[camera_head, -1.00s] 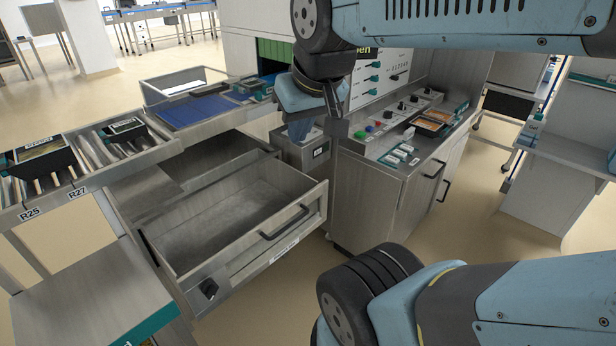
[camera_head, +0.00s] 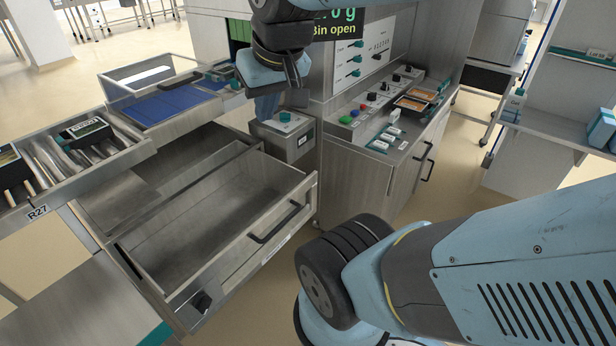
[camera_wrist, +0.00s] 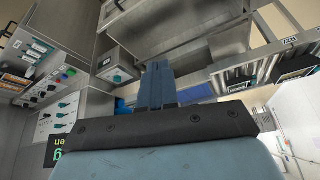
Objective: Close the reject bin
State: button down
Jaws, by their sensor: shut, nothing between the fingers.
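The reject bin (camera_head: 292,197) is a grey metal drawer pulled far out of its cabinet. Its inside looks empty. The display (camera_head: 334,23) reads "Bin open". My gripper (camera_head: 266,112) points down beyond the bin's back right corner, beside a small grey box with a teal knob (camera_head: 285,117), and is apart from the handle. In the wrist view, the blue fingers (camera_wrist: 157,72) are together and empty, with grey drawer metal (camera_wrist: 190,22) beyond them.
A control counter (camera_head: 365,140) with buttons, switches and small packs stands right of the bin. A grey bench top (camera_head: 85,300) is at the lower left. Floor (camera_head: 450,190) is clear at right.

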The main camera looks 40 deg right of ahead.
jog(key=w+d+f+m+g+y, duration=0.2)
jog(key=w+d+f+m+y, duration=0.4)
jog(key=f, duration=0.5)
jog(key=w+d+f+m+g+y, duration=0.1)
jog(key=w+d+f+m+y, duration=0.3)
jog(key=w+d+f+m, duration=0.45)
jog(key=s+d+f+m+t+y, duration=0.25)
jog(key=d+f+m+t, duration=0.45)
jog(key=d+f, duration=0.5)
jog(key=m+t+h, duration=0.7)
jog(key=m+t, duration=0.1)
jog(key=m, duration=0.3)
send_near(316, 183)
jog(key=shift+n, duration=0.25)
jog(key=x, duration=0.7)
jog(key=shift+d, duration=0.1)
jog(key=shift+d, duration=0.1)
